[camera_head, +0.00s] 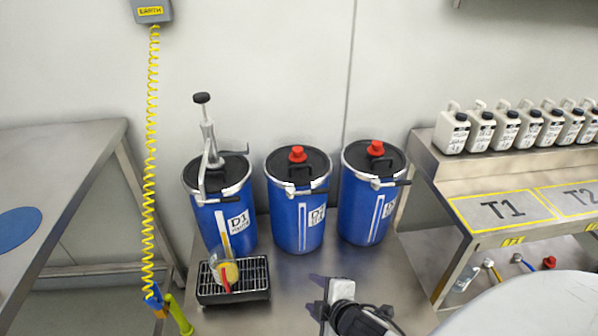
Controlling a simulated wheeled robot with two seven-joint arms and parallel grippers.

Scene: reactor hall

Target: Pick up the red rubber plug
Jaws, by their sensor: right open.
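Two red plugs sit on black drum lids: one (297,154) on the middle blue drum (290,222) and one (375,148) on the right blue drum (350,212). I cannot tell which one the task means. My right gripper (316,294) is low in the middle of the view, in front of the drums. It is open, with its dark fingers pointing left and nothing seen between them. It is well apart from both plugs. My left gripper is not in view.
The left blue drum (208,222) carries a hand pump (207,130). A black drip tray (207,298) holds a beaker (226,270) with something yellow and red. A yellow coiled cord (151,150) hangs at left. White jugs (453,132) line the right bench (440,177).

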